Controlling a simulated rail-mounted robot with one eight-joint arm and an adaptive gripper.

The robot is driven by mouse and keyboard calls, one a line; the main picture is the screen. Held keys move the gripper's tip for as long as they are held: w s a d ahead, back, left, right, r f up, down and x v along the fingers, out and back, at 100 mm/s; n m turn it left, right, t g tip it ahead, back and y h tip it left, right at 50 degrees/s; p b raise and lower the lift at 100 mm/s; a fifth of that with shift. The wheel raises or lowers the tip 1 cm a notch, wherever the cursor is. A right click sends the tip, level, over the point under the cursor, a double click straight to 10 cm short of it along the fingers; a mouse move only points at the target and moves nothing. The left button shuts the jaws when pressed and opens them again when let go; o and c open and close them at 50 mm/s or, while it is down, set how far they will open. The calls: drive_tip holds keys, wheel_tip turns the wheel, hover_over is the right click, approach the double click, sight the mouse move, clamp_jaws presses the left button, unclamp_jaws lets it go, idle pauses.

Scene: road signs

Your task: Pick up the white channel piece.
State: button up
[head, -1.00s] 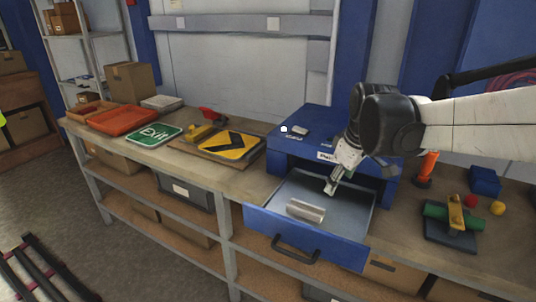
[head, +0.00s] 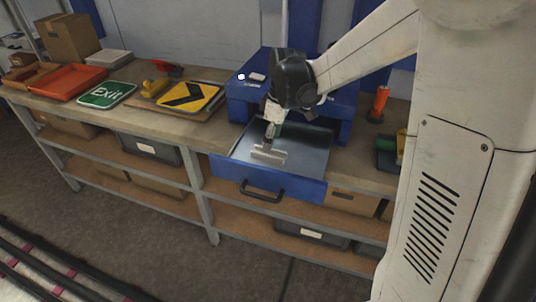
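The white channel piece (head: 270,156) is a short, pale, elongated piece in the open blue drawer (head: 266,179), towards its front left. My gripper (head: 267,145) points down into the drawer from above, with its fingertips at the middle of the piece. The fingertips overlap the piece in this view and are small, so I cannot tell whether they are shut on it. I also cannot tell whether the piece rests on the drawer floor.
The drawer belongs to a blue cabinet (head: 243,103) on the workbench. A yellow-black sign (head: 190,97), a green Exit sign (head: 106,94) and an orange tray (head: 68,83) lie to the left. An orange upright object (head: 379,103) stands to the right.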

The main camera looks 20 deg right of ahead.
sight(277, 156)
drive_tip(key=shift+w+a+f+p, duration=0.1)
drive_tip(key=shift+w+f, duration=0.1)
drive_tip(key=shift+f, duration=0.8)
drive_tip(key=shift+w+a+f+p, duration=0.15)
drive_tip(key=shift+w+f, duration=0.1)
drive_tip(key=shift+f, duration=0.75)
drive_tip(key=shift+w+f+p, duration=0.1)
drive_tip(key=shift+w+f, duration=0.1)
drive_tip(key=shift+f, duration=0.8)
clamp_jaws()
